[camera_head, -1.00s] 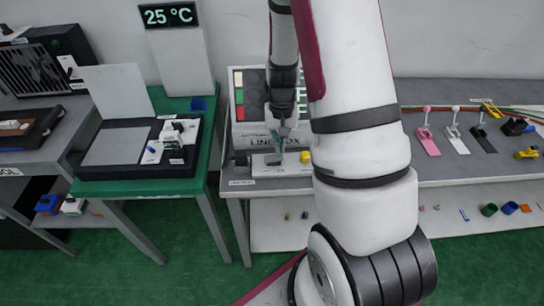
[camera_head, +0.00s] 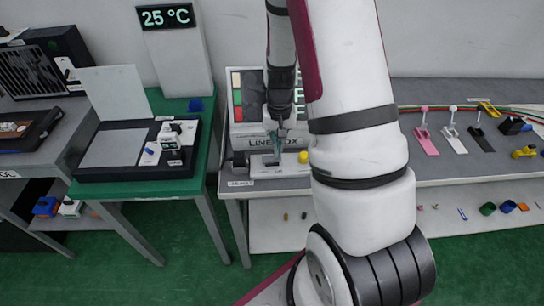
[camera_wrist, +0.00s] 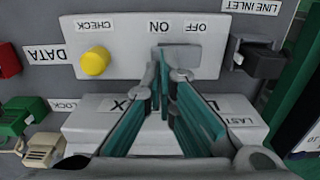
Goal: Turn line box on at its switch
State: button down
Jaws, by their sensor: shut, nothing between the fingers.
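The line box (camera_head: 240,142) stands on the grey bench, with its name label partly behind my arm. Its light control panel (camera_wrist: 120,64) shows upside down in the wrist view, with ON and OFF labels, a yellow CHECK button (camera_wrist: 95,61) and a grey switch plate (camera_wrist: 196,53) under the labels. My gripper (camera_wrist: 160,66) has teal fingers, closed together and empty. Its tips are over the panel at the ON side of the switch plate. The switch lever itself is hidden or not distinct behind the tips, and I cannot tell contact. The head view shows my gripper (camera_head: 277,150) in front of the box.
A dark LINE INLET connector (camera_wrist: 262,60) sits beside the panel, and a green LOCK part (camera_wrist: 14,116) lies on the other side. Coloured levers, including a pink one (camera_head: 426,142), stand along the right bench. A green table (camera_head: 205,150) with an open black case is to the left.

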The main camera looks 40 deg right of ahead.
jog(key=shift+f+b, duration=0.7)
jog(key=shift+f, duration=0.65)
dwell(1.1)
jog(key=shift+r+p, duration=1.9)
jog(key=shift+r, duration=1.65)
